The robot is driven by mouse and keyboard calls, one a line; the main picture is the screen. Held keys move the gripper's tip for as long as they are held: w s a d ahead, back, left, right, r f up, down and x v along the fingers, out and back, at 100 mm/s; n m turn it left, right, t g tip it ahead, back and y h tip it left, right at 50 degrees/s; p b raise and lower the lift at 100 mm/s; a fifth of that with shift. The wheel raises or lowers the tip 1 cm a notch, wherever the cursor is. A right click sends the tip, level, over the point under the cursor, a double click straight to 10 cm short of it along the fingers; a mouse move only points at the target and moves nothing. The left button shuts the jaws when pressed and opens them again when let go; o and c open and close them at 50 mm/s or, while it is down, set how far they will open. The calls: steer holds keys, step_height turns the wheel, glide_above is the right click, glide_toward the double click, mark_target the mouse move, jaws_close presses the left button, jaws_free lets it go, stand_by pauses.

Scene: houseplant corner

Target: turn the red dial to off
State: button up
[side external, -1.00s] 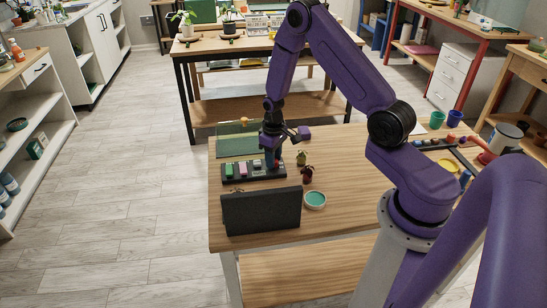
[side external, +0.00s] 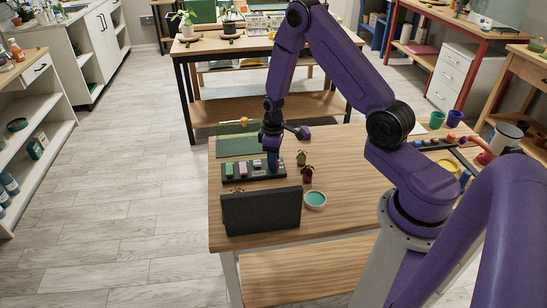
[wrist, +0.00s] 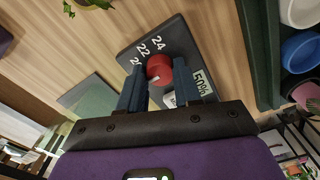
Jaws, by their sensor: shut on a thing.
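The red dial (wrist: 160,70) sits on a dark panel (wrist: 178,40) with white numbers, among them 22 and 24, and a label reading 50%. My gripper (wrist: 159,80) has its two blue fingers on either side of the dial, shut on it. A pale mark shows on the dial's lower part; I cannot read its exact setting. No off mark is readable. In the side external view my gripper (side external: 272,164) points down at the right end of a dark strip on the wooden table, and the dial is hidden there.
The dark strip carries green and pink blocks (side external: 243,169) left of my gripper. A black upright board (side external: 262,211) stands in front, with a teal-filled bowl (side external: 315,199) beside it. Small potted plants (side external: 306,174) stand close on the right. The table's right front is clear.

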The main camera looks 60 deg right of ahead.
steer(key=o, duration=0.8)
steer(key=shift+c, duration=0.2)
steer(key=shift+r, duration=0.1)
step_height(320, 180, up, 17)
steer(key=shift+r, duration=0.15)
